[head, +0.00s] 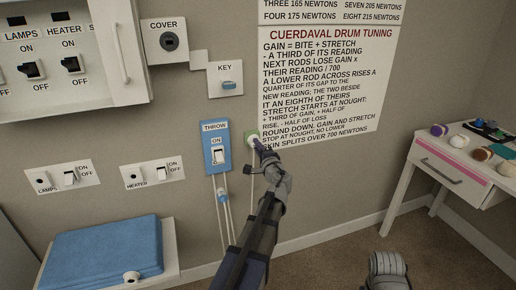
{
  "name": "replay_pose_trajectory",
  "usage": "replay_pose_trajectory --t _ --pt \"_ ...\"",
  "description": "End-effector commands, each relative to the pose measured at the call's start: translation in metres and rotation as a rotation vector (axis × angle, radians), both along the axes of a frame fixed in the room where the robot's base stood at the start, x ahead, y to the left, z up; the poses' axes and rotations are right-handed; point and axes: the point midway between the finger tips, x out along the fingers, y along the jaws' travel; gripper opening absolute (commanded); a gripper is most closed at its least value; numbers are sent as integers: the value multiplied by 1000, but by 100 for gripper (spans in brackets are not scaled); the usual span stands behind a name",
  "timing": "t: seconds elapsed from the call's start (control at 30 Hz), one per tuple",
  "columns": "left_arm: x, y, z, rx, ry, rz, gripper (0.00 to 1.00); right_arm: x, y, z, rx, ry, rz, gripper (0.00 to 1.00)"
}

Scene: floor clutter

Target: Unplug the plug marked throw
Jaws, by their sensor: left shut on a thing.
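A blue plate marked THROW (216,148) is on the wall, with a white switch labelled ON on it. A small blue-and-white plug-like piece (222,196) shows below it among pale hanging cords. Just right of the plate is a small green plate with a white round piece (252,138) on it. My left gripper (258,144) reaches up to this white piece and is shut on it. The fingertips partly hide it, and I cannot read any mark on it. A grey ridged part of my right arm (388,270) shows at the bottom edge; its fingers cannot be made out.
Wall plates for LAMPS (62,178) and HEATER (152,174) are at left, with COVER (166,41) and KEY (225,79) above. A blue-topped box (105,253) is low at left. A white desk (465,170) with small objects stands at right. Floor between is clear.

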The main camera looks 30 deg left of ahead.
Motion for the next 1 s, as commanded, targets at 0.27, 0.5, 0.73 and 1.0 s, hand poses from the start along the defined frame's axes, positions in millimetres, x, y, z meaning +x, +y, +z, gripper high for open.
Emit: replay_pose_trajectory --t 0.27,0.5,0.73,1.0 --pt "3 4 0 0 0 0 23 0 0 0 0 0 0 50" --pt "3 4 0 0 0 0 50 0 0 0 0 0 0 50" --pt "3 4 0 0 0 0 52 0 0 0 0 0 0 50" --pt "-7 -6 0 0 0 0 52 0 0 0 0 0 0 50"
